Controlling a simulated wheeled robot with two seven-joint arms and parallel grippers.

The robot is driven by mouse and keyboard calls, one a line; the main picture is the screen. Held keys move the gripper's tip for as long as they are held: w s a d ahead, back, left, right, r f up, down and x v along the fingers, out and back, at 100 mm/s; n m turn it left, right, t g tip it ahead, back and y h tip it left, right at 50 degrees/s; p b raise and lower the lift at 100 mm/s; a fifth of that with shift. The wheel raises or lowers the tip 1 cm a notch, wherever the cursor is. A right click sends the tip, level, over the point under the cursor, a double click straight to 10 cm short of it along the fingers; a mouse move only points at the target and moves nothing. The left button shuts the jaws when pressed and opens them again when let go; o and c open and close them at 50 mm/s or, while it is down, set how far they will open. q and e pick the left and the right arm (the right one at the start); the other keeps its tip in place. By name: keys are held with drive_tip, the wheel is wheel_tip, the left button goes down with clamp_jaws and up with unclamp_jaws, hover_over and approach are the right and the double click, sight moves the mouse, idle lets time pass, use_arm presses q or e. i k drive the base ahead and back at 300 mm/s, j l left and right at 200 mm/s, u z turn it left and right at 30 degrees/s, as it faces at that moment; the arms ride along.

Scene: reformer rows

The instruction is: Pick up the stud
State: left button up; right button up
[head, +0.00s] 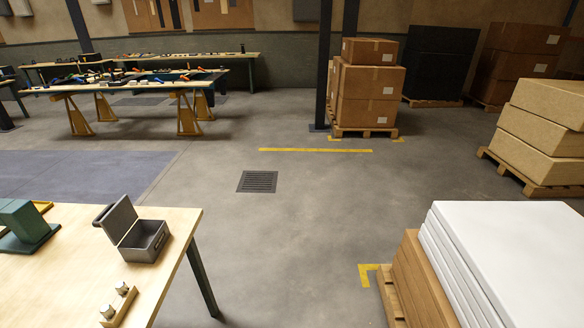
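Two small metal pieces, one nearer (107,311) and one farther (121,288), stand at a small wooden block (123,308) near the front of the light wooden table (70,275). They look like short capped pegs; I cannot tell for sure which, if any, is the stud. Neither of my grippers shows in the head view, so their state is hidden.
An open grey metal box (145,241) and a green stand (24,225) are on the same table. A pallet of white boards (500,250) stands at right. Bare floor with a drain grate (257,181) lies between. Cluttered workbenches (150,80) stand behind.

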sight(122, 287)
drive_tip(key=i+u, duration=0.1)
drive_tip(key=i, duration=2.75)
drive_tip(key=i+u, duration=0.75)
drive_tip(key=i+l+u, duration=0.2)
drive_tip(key=u, duration=0.2)
drive_tip(key=i+u, duration=0.1)
drive_tip(key=u, duration=0.35)
drive_tip(key=i+u, duration=0.15)
drive_tip(key=u, duration=0.3)
drive_tip(key=i+u, duration=0.1)
drive_tip(key=u, duration=0.3)
drive_tip(key=i+u, duration=0.15)
drive_tip(key=u, duration=0.3)
drive_tip(key=l+u, duration=0.15)
drive_tip(key=u, duration=0.3)
drive_tip(key=i+l+u, duration=0.15)
drive_tip(key=u, duration=0.3)
drive_tip(key=l+u, duration=0.2)
drive_tip(key=u, duration=0.25)
drive_tip(key=i+l+u, duration=0.2)
drive_tip(key=u, duration=0.2)
drive_tip(key=i+l+u, duration=0.15)
drive_tip(key=l+u, duration=0.3)
drive_tip(key=i+l+u, duration=0.1)
drive_tip(key=l+u, duration=1.45)
drive_tip(key=l, duration=0.3)
drive_tip(key=k+l+u, duration=0.1)
drive_tip(key=l+u, duration=0.2)
drive_tip(key=l, duration=0.3)
